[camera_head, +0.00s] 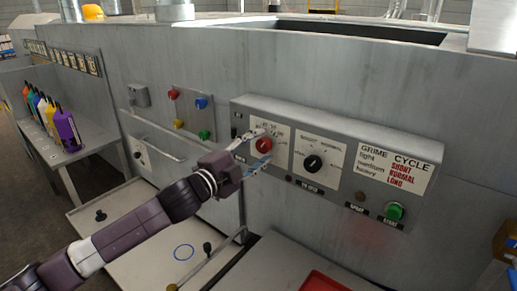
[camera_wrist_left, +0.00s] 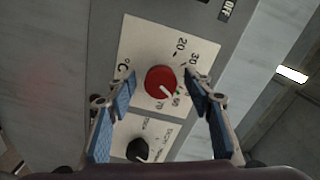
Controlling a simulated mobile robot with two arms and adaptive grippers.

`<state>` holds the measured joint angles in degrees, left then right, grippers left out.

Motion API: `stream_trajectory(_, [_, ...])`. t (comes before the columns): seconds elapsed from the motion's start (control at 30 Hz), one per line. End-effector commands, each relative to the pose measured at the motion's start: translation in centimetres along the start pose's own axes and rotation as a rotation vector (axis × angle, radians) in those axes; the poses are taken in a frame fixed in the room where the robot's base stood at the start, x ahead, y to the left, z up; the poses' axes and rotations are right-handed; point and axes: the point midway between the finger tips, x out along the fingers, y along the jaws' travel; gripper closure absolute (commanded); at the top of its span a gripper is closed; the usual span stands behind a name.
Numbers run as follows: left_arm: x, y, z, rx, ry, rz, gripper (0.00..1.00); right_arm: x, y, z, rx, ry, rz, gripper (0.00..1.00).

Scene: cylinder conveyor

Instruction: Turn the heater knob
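The heater knob (camera_head: 264,145) is a red dial with a white pointer mark on a cream temperature plate, at the left of the grey control panel (camera_head: 385,156). In the left wrist view the red knob (camera_wrist_left: 161,83) lies between my open fingers, with a °C mark and numbers around it. My left gripper (camera_head: 260,148) is at the knob, its blue-padded fingers spread on either side. It shows open in the left wrist view (camera_wrist_left: 160,92), with gaps between pads and knob. My right gripper is not in view.
A black knob (camera_head: 313,163) sits right of the red one. A green button (camera_head: 394,211) is at the panel's lower right. A box with coloured buttons (camera_head: 187,113) is on the wall to the left. Bottles (camera_head: 66,130) stand on a side table.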

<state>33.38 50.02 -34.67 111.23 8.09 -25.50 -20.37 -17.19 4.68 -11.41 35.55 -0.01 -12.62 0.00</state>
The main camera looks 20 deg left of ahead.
Motion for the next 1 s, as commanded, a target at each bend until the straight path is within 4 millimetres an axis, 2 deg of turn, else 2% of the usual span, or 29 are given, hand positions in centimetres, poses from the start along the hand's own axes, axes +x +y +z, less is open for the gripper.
stream_trajectory(0.27, [-0.5, 0.0, 0.1, 0.0, -0.002, 0.0, 0.53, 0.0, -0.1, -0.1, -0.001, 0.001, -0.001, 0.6])
stream_trajectory(0.37, [-1.6, 0.1, 0.1, 0.0, -0.002, 0.001, 0.53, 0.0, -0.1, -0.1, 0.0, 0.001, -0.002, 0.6])
stream_trajectory(0.7, [-7.0, 0.2, 0.2, 0.0, -0.003, 0.004, 0.53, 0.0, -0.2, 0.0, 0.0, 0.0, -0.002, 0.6])
stream_trajectory(1.0, [-10.4, 0.2, 0.1, -0.002, -0.002, 0.002, 0.53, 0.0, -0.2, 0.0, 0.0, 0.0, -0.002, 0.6])
